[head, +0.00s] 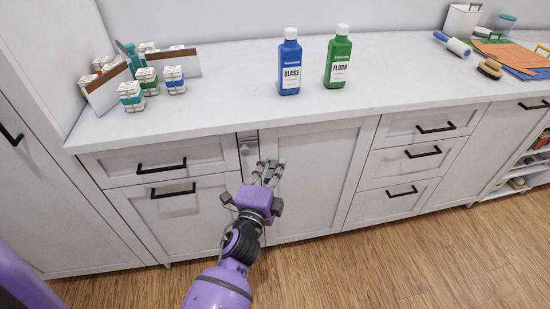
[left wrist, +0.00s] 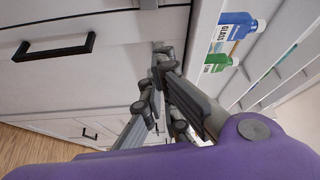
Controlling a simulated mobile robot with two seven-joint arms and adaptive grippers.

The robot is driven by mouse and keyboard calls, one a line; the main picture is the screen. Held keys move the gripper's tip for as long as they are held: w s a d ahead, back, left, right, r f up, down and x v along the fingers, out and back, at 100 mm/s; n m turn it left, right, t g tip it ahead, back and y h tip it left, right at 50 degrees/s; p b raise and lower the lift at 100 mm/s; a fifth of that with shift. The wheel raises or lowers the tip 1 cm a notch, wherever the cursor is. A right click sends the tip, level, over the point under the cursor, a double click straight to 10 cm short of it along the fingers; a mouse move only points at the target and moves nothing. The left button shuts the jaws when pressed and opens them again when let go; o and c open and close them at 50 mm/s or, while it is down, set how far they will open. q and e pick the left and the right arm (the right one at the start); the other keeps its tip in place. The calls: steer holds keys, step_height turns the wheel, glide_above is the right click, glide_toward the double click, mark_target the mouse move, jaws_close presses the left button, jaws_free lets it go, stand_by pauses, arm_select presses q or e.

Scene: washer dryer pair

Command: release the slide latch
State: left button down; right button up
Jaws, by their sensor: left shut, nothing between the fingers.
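The slide latch (head: 246,148) appears to be the small grey fitting with a light knob. It sits on the narrow strip between the left drawers and the door (head: 312,165), just under the countertop. My left gripper (head: 268,166) is shut and empty, in front of the cabinet face, right of and slightly below the latch in the head view. Its fingers partly cover the door's left edge. I cannot tell whether it touches anything. In the left wrist view the gripper (left wrist: 161,62) points toward the cabinet front, and I cannot clearly make out the latch. My right gripper is out of view.
The countertop (head: 225,105) overhangs just above the gripper. A blue bottle (head: 290,65) and a green bottle (head: 338,60) stand on it. Black drawer handles (head: 162,168) stick out at left, and more (head: 436,128) at right. The wooden floor (head: 400,260) is clear.

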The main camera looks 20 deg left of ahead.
arm_select(q)
steer(key=s, duration=0.6)
steer(key=shift+s+d+b, duration=0.15)
steer(key=shift+s+b, duration=0.15)
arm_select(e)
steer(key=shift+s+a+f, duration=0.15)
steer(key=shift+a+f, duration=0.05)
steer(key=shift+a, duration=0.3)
arm_select(q)
steer(key=shift+f, duration=0.1)
